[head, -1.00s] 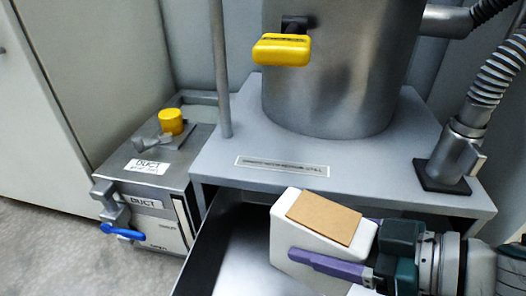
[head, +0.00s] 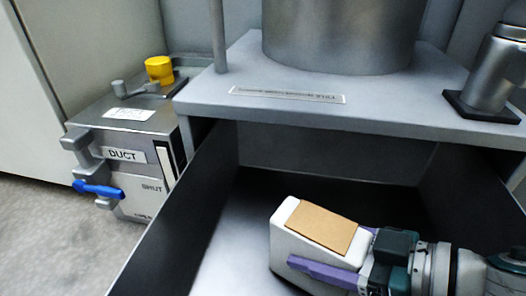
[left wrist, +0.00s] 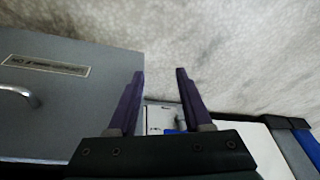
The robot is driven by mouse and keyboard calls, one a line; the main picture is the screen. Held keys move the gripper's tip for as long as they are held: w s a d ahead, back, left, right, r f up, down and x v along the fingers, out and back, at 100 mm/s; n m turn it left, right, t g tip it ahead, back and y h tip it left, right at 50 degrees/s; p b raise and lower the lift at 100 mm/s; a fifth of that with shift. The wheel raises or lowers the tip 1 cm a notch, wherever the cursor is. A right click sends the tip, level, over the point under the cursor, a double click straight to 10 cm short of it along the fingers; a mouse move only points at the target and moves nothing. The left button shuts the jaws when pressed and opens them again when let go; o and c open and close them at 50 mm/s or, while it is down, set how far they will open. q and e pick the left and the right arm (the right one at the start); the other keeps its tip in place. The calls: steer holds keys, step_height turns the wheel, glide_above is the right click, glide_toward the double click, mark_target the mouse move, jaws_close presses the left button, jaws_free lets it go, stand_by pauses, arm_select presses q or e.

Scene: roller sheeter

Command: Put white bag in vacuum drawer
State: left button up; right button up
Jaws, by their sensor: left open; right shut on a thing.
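The white bag (head: 288,246) is a white block-like packet with a brown patch (head: 322,226) on top. My right gripper (head: 335,262) is shut on it, with a purple finger along its near side. The bag is over or inside the open drawer (head: 225,238), towards its right; I cannot tell whether it touches the drawer floor. The drawer is dark-walled with a grey floor and is pulled out under the grey bench. My left gripper (left wrist: 160,88) shows only in the left wrist view, open and empty, with two purple fingers apart.
A grey bench top (head: 400,105) with a steel cylinder (head: 340,35) overhangs the drawer's back. A duct box (head: 120,160) with a blue handle (head: 98,189) and a yellow knob (head: 159,69) stands left of the drawer. Concrete floor (head: 40,240) lies at far left.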

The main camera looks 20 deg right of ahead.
steer(key=shift+f+b, duration=0.4)
steer(key=shift+f, duration=0.1)
steer(key=o, duration=1.4)
steer(key=shift+r+p, duration=0.35)
steer(key=shift+r, duration=0.05)
steer(key=shift+s+d+r+p, duration=0.5)
steer(key=shift+s+r+p, duration=0.2)
steer(key=shift+r+p, duration=0.25)
steer(key=p+v, duration=0.1)
steer(key=v, duration=0.2)
steer(key=p+v, duration=0.1)
steer(key=v, duration=0.1)
steer(key=shift+s+d+f+p, duration=0.2)
steer(key=shift+s+f+p, duration=0.05)
steer(key=shift+p, duration=0.1)
